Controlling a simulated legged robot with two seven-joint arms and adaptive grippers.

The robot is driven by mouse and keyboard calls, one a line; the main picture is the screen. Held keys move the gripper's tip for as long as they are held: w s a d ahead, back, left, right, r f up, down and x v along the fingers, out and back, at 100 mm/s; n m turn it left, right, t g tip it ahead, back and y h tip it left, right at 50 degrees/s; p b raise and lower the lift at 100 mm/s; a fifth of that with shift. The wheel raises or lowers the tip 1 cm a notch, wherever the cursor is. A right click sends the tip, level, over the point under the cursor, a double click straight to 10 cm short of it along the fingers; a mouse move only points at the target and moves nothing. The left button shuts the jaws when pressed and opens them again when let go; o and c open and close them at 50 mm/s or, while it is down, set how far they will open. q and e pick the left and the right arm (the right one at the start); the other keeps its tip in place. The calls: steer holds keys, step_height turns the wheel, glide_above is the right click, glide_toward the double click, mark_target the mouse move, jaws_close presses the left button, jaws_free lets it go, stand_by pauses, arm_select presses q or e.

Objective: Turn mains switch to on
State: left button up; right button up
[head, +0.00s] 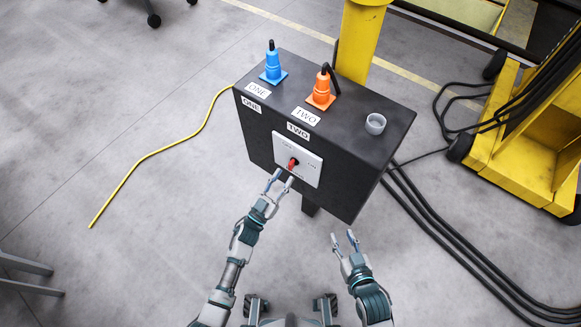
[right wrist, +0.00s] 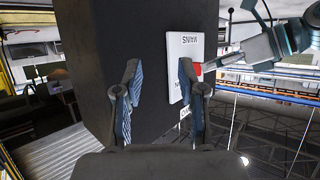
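The mains switch is a white panel (head: 298,159) with a red handle (head: 293,163) on the front of a black box (head: 346,178). The word ON shows at the panel's right side. My right gripper (head: 345,240) is open and empty, below and right of the box.
A blue plug (head: 273,66), an orange plug (head: 321,90) and a grey cup (head: 375,123) stand on the box top. A yellow post (head: 360,40) rises behind it. Black cables (head: 440,235) lie at the right, a yellow cable (head: 165,148) at the left. Floor at the left is mostly clear.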

mark_target(289, 169)
arm_select(q)
steer(key=x, duration=0.3)
steer(key=shift+w+a+r, duration=0.1)
steer(key=shift+w+a, duration=0.15)
steer(key=shift+w, duration=0.05)
steer(key=shift+w+d+r, duration=0.15)
steer(key=shift+d, duration=0.65)
steer(key=shift+a, duration=0.1)
steer(key=c, duration=0.6)
steer(key=shift+a, duration=0.25)
jaws_close()
